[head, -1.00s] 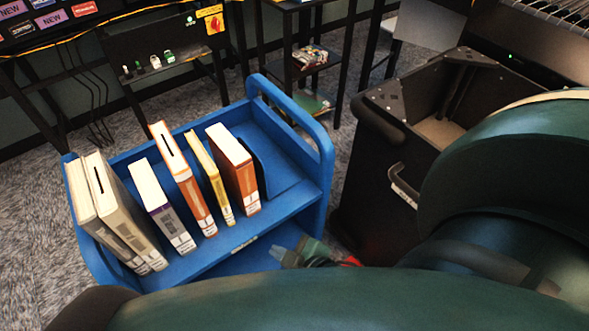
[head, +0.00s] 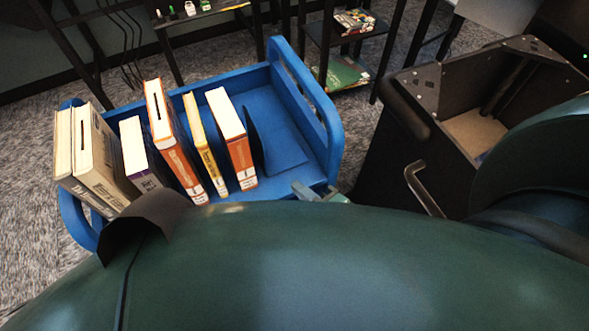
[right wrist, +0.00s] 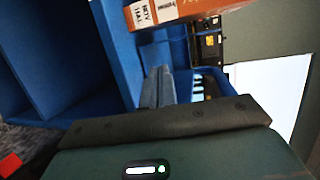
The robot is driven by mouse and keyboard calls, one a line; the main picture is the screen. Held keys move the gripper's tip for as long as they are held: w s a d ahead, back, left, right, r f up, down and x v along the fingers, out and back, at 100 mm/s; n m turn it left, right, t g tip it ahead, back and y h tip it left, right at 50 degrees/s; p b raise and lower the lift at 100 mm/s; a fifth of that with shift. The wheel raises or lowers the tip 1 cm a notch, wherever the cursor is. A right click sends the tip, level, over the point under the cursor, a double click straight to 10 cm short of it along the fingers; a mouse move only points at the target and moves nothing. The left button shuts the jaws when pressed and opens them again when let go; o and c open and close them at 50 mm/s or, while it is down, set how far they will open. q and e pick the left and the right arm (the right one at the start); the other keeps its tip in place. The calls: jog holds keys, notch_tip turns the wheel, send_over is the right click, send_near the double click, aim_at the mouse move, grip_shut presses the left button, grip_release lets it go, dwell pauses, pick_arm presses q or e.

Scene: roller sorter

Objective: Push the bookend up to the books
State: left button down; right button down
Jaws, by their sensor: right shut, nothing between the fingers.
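The bookend (head: 256,142) is a dark blue upright plate with a flat foot, on the blue cart (head: 330,115) to the right of the books. The nearest book, orange and white (head: 239,150), stands close to the upright; I cannot tell whether they touch. My right gripper (head: 308,191) is at the cart's front right, to the right of the bookend and nearer me, partly hidden by my arm. In the right wrist view its fingers (right wrist: 158,88) are shut and empty, below an orange book (right wrist: 172,10). My left gripper is not in view.
Several other books stand leaning along the shelf, including a yellow one (head: 205,145) and two beige ones at the left. A black bin cart (head: 440,110) stands right of the blue cart. Black shelving (head: 335,60) stands behind.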

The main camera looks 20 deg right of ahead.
jog(key=w, duration=0.9)
jog(key=w+f, duration=0.1)
jog(key=w, duration=0.4)
jog(key=shift+a, duration=0.2)
pick_arm(q)
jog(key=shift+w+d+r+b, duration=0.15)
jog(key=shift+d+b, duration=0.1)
jog(key=shift+b, duration=0.1)
pick_arm(e)
jog(key=shift+w, duration=0.9)
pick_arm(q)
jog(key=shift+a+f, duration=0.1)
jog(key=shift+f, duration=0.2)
pick_arm(e)
jog(key=shift+f, duration=0.1)
pick_arm(q)
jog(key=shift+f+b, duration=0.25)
jog(key=shift+b, duration=0.15)
pick_arm(e)
jog(key=shift+f, duration=0.3)
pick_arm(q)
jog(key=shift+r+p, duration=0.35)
pick_arm(e)
jog(key=shift+r, duration=0.2)
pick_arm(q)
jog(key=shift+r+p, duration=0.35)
pick_arm(e)
jog(key=shift+a, duration=0.9)
